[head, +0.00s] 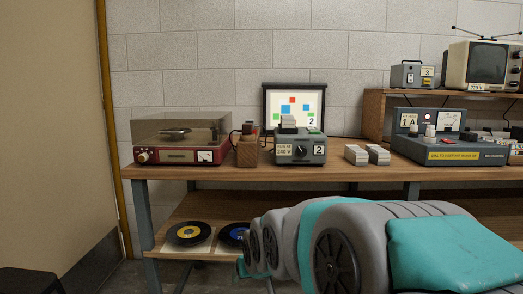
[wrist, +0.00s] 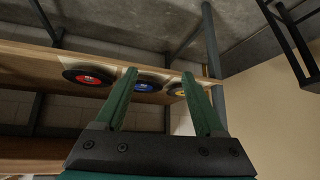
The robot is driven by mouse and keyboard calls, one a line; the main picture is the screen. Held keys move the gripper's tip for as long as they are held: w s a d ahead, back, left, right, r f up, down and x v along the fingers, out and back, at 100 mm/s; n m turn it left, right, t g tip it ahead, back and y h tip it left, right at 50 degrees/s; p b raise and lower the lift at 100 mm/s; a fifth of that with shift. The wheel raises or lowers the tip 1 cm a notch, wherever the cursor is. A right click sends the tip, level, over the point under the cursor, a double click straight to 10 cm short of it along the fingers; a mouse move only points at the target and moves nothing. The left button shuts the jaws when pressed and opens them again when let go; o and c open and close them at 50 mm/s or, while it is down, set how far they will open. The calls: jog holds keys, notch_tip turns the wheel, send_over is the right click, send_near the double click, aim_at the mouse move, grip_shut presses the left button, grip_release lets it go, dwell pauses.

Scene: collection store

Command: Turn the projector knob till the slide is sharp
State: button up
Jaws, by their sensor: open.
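The projector (head: 300,148) is a grey box on the bench with a dark knob (head: 301,151) on its front, between a "240 V" label and a "2" label. Behind it stands a dark-framed screen (head: 294,104) showing a slide of blue, red and green squares and a "2"; the squares look fairly distinct at this size. My arm reaches across the lower right of the head view, below the bench top. My gripper (wrist: 160,85) shows in the wrist view with its two green fingers apart and nothing between them. The projector is not in the wrist view.
A red record player (head: 181,140) stands left of the projector, with a small brown block (head: 246,152) between. Two grey blocks (head: 367,155) and a grey control unit (head: 450,138) stand to the right. Records (wrist: 88,77) lie on the lower shelf. A wall (head: 55,120) closes the left side.

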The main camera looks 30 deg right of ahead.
jog(key=w+d+r+m+t+h, duration=0.2)
jog(key=w+d+r+t+h, duration=0.15)
jog(key=w+d+r, duration=0.5)
jog(key=m+t+h+p, duration=0.1)
jog(key=m+t+h, duration=0.1)
jog(key=t+h, duration=0.25)
send_near(303, 151)
jog(key=d, duration=0.1)
jog(key=shift+y, duration=0.6)
jog(key=shift+r+p+x, duration=0.2)
jog(key=shift+p+x, duration=0.45)
jog(key=shift+x, duration=3.5)
jog(key=shift+w+a, duration=0.1)
jog(key=shift+a, duration=0.05)
jog(key=shift+c, duration=0.3)
grip_shut()
